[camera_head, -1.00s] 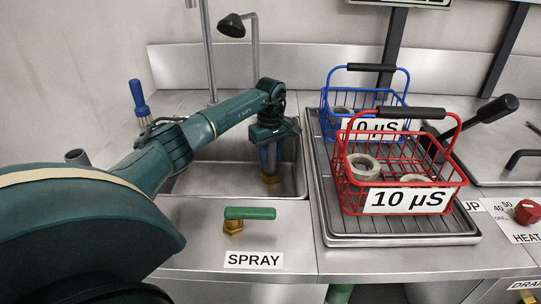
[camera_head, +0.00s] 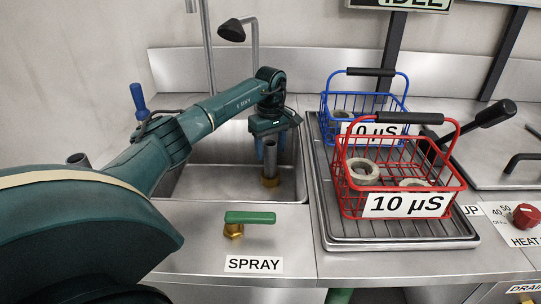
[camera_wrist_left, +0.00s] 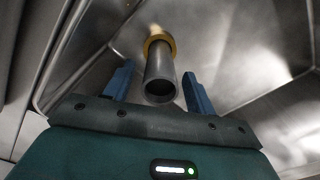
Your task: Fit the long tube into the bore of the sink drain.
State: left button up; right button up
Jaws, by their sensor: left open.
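The long tube (camera_head: 271,162) is grey and stands upright in the sink, its lower end at the brass-coloured sink drain (camera_head: 270,182). In the left wrist view the tube (camera_wrist_left: 160,75) shows its open dark end towards me, and its far end meets the brass ring of the drain (camera_wrist_left: 159,42). My left gripper (camera_head: 268,152) is open above the drain, around the tube's upper part. In the left wrist view its blue fingers (camera_wrist_left: 158,72) stand apart on either side of the tube, with gaps. How deep the tube sits in the bore is hidden. My right gripper is not in view.
The steel sink (camera_head: 215,190) surrounds the drain. A green-handled spray valve (camera_head: 249,217) stands on its front ledge. Red (camera_head: 343,187) and blue (camera_head: 325,101) wire baskets stand on a ribbed tray to the right. A faucet pipe (camera_head: 207,60) rises behind.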

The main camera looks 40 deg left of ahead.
pick_arm(q)
notch_tip(320, 180, up, 8)
jog(key=shift+r+p, duration=0.1)
jog(key=shift+p, duration=0.5)
